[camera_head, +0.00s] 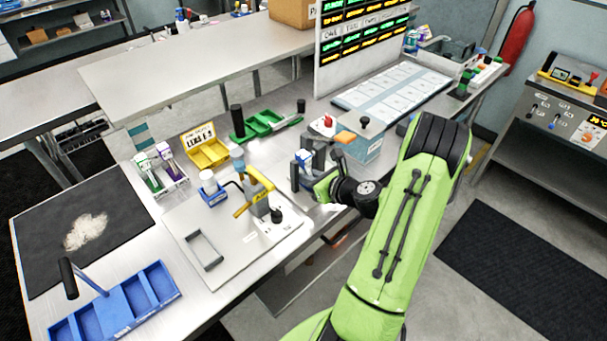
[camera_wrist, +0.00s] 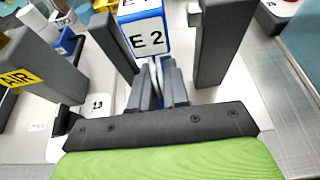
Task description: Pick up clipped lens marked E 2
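The lens marked E 2 (camera_wrist: 146,38) is a white-faced block with blue edges, upright in the top middle of the wrist view. In the head view a small blue and white piece (camera_head: 303,157) stands between dark posts, its marking too small to read. My gripper (camera_wrist: 160,72) reaches toward the lens from below, its grey fingers close together just under the label. In the head view my gripper (camera_head: 312,178) is at the posts. The fingers hide the lower part of the lens, so I cannot tell whether they grip it.
Dark upright posts (camera_wrist: 222,45) stand close on both sides of the lens. A grey post with a yellow AIR label (camera_wrist: 20,78) is at left. A yellow bin (camera_head: 207,152), green tray (camera_head: 262,124) and blue tray (camera_head: 120,308) sit on the bench.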

